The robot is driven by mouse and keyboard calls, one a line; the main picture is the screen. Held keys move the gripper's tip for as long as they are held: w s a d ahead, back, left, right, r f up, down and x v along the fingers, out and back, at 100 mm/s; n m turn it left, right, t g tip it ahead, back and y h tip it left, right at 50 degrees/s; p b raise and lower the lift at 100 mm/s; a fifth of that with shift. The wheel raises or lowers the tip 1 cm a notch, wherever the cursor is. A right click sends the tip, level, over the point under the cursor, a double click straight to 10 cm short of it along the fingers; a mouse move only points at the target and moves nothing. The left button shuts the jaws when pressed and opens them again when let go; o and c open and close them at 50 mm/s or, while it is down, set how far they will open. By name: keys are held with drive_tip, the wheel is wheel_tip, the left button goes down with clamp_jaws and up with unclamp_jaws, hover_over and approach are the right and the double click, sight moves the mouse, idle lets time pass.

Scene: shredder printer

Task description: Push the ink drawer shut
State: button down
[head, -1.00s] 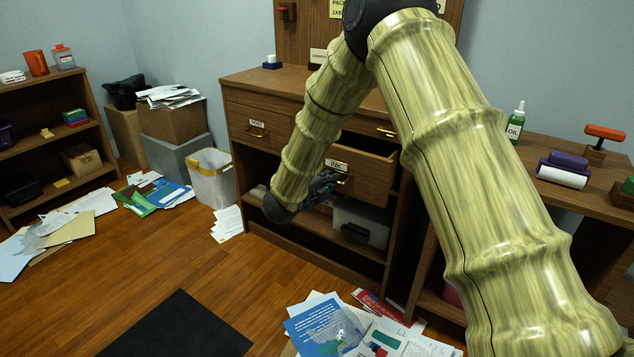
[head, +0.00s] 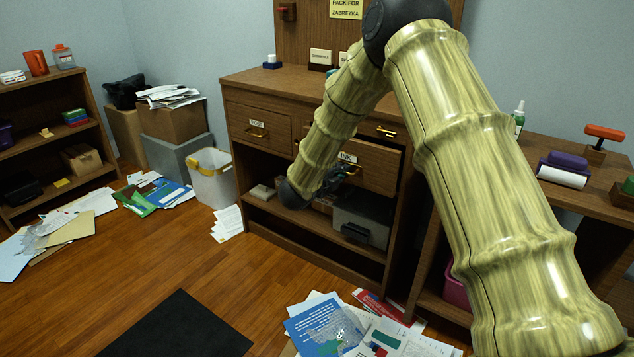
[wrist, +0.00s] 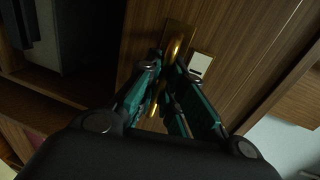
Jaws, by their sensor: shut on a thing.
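The ink drawer (head: 378,170) is a brown wooden drawer in the desk, with an INK label (head: 347,157) and a brass handle (head: 352,172). Its front seems to stand out slightly from the desk, though my arm hides part of it. My gripper (head: 338,178) is at the handle. In the wrist view my gripper (wrist: 168,66) has its teal fingers closed around the brass handle (wrist: 178,42), against the drawer front (wrist: 228,92). The pale label (wrist: 200,66) is beside the handle.
The post drawer (head: 262,133) is shut at left. A grey box (head: 362,217) sits on the shelf below. Papers (head: 325,325) and a black mat (head: 178,328) lie on the floor. A white bin (head: 212,180) stands left of the desk.

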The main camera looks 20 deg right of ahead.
drive_tip(key=shift+r+x, duration=0.2)
drive_tip(key=shift+x, duration=0.8)
drive_tip(key=shift+r+x, duration=0.2)
drive_tip(key=shift+x, duration=0.8)
drive_tip(key=c, duration=1.2)
unclamp_jaws()
drive_tip(key=shift+w+d, duration=0.1)
drive_tip(key=shift+c, duration=0.2)
drive_tip(key=p+v, duration=0.1)
drive_tip(key=v, duration=0.5)
drive_tip(key=shift+f, duration=0.1)
